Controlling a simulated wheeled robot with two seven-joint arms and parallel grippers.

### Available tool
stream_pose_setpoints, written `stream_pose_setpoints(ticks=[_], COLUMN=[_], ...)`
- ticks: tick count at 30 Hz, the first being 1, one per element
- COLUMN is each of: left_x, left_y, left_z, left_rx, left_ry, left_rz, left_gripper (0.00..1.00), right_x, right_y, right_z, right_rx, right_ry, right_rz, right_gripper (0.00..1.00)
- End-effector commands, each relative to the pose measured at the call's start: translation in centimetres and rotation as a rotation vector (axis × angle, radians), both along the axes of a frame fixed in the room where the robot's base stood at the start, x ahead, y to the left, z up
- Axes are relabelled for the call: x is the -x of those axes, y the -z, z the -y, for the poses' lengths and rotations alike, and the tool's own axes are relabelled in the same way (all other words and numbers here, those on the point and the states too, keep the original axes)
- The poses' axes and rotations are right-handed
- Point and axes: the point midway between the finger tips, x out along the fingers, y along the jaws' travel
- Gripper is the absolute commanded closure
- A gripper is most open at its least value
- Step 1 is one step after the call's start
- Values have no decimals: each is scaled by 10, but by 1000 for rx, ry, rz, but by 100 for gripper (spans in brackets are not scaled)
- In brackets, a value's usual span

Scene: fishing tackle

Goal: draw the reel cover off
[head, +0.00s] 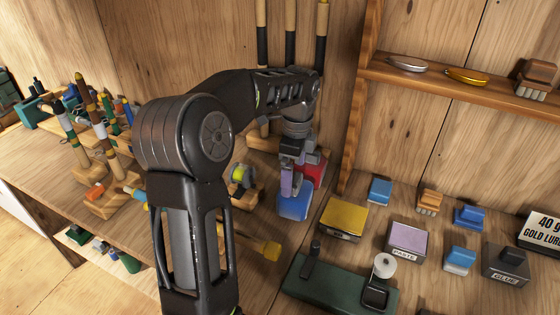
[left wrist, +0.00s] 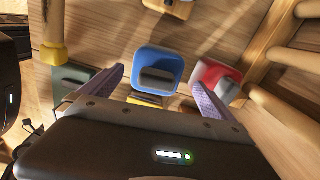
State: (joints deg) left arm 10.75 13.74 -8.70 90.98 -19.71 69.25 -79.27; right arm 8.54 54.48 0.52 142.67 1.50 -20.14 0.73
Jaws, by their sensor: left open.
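A blue block-like piece (head: 293,207) with rounded corners stands on the bench; it seems to be the reel cover, but I cannot be sure. In the left wrist view this blue piece (left wrist: 158,58) has a dark raised grip on top. My left gripper (head: 291,180) is above it, pointing down, and partly hides it in the head view. In the left wrist view the open fingers (left wrist: 158,80) are on either side of the grip, apart from it. Whatever is under the blue piece is hidden. My right gripper is not in view.
A red piece (head: 314,170) with a grey top stands close beside the blue one. A spool with yellow-green line (head: 242,175) is to the left. A yellow box (head: 343,219) and a dark green base (head: 335,284) are to the right and front. Upright rods and a shelf post stand behind.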

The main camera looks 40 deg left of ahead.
Motion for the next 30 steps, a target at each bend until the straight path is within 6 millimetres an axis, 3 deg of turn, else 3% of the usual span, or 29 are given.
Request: stream_pose_setpoints(ticks=[4,17,30], left_x=[-2,-2,-1], left_y=[3,10,68], left_z=[10,9,9], left_rx=[31,29,30], left_ry=[19,18,17], left_rz=[-2,-2,-4], left_gripper=[0,0,0], right_x=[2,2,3], right_y=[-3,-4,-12], right_z=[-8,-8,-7], right_rx=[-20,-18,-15], right_ry=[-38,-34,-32], right_rz=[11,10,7], right_gripper=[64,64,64])
